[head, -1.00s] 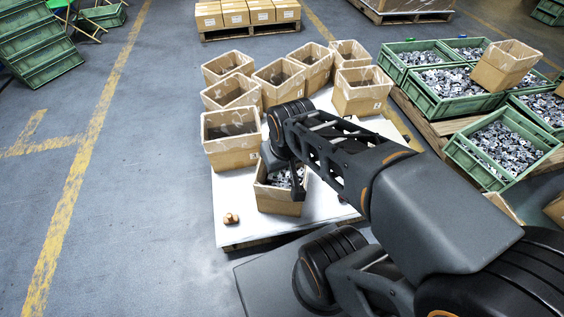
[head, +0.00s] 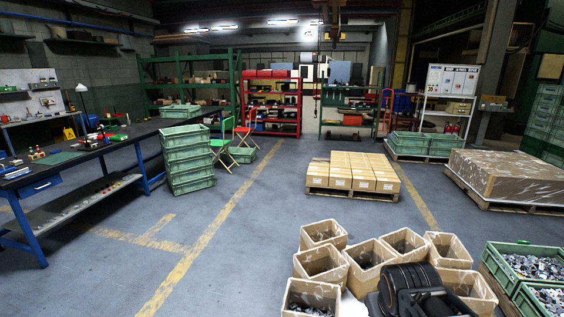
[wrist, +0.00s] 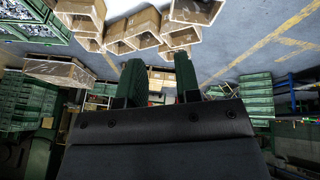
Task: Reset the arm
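My gripper (wrist: 160,68) shows in the wrist view as two dark green fingers standing apart, with nothing between them. It is open and empty. The wrist view is upside down, with the cardboard boxes (wrist: 145,28) at its top, beyond the fingers. In the head view only a dark part of my arm shows at the bottom right, in front of the open cardboard boxes (head: 322,264); the gripper itself is not visible there.
Green crates of stamped metal parts (head: 534,268) stand at the right. A pallet of closed cartons (head: 352,173) is behind the open boxes. A workbench (head: 100,152) and stacked green crates (head: 188,160) stand at the left. The floor between is clear.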

